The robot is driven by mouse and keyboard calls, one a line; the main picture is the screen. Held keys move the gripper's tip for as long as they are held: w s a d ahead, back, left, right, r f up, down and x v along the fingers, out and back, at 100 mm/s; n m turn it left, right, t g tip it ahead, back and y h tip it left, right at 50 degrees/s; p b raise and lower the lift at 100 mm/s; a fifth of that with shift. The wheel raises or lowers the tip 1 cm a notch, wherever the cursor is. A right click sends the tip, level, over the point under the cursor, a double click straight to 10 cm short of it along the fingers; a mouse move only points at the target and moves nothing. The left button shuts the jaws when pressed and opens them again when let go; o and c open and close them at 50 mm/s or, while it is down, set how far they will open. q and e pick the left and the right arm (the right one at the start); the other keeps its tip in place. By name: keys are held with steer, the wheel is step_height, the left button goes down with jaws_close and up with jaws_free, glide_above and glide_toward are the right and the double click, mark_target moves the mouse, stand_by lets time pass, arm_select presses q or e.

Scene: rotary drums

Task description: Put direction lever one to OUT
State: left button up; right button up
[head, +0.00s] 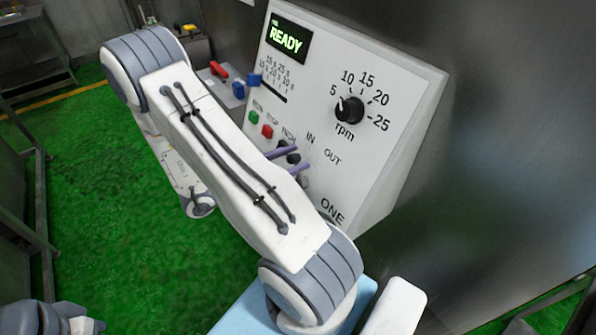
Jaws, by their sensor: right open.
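The slanted white control panel (385,95) carries the printed words IN, OUT and ONE. Direction lever one is mostly hidden behind my arm and fingers. A small dark knob (293,158) shows below IN and OUT and may be its end, but I cannot tell its position. My right gripper (291,160) is open, with two purplish fingers on either side of the dark knob. I cannot tell whether they touch it. My left gripper is not in view.
The panel also has a lit READY display (287,40), a black rpm dial (349,109), a green button (254,117) and a red button (267,131). Green floor (110,215) lies open at left.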

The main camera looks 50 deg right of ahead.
steer(key=shift+c, duration=0.3)
jaws_close()
steer(key=shift+s, duration=0.15)
steer(key=shift+s+a, duration=0.2)
steer(key=shift+s, duration=0.3)
steer(key=shift+s+a, duration=0.2)
steer(key=shift+s, duration=0.3)
steer(key=shift+s+a, duration=0.2)
steer(key=shift+s, duration=0.45)
steer(key=shift+s+a, duration=0.2)
steer(key=shift+s, duration=0.4)
steer(key=shift+o, duration=0.3)
jaws_free()
